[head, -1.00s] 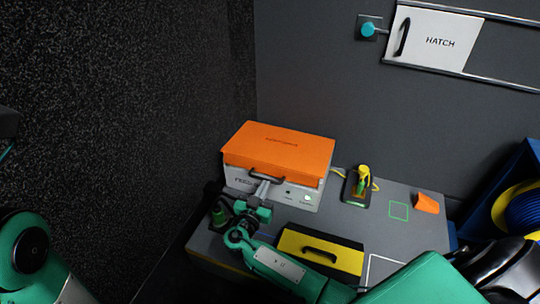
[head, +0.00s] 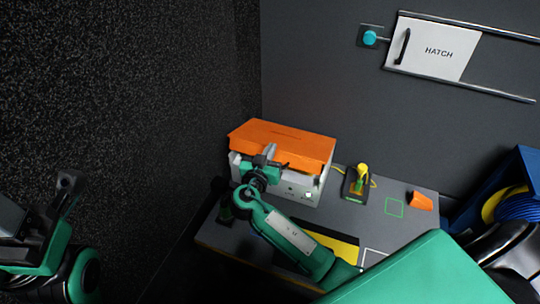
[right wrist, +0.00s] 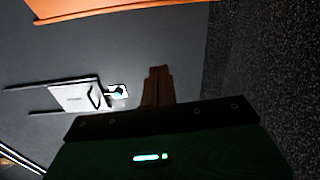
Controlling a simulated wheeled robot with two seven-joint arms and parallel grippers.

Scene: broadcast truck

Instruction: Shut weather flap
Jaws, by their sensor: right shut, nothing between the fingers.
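The weather flap appears to be the orange lid (head: 285,141) on top of the white box (head: 300,190). Its front edge stands a little above the box front, so it looks partly raised. My right gripper (head: 268,155) is shut and empty at the flap's front edge. I cannot tell whether it touches the flap. The right wrist view shows its closed fingers (right wrist: 157,85) and an orange surface (right wrist: 110,8) along the top. My left gripper (head: 68,184) shows at the lower left, away from the box; its jaws are unclear.
The grey bench (head: 395,240) holds a yellow-and-green plug-like item (head: 360,178), an orange block (head: 420,200) and a yellow panel (head: 342,247), partly hidden by my right arm. A white sliding hatch (head: 440,50) is on the back wall. A blue-and-yellow reel (head: 515,205) stands at right.

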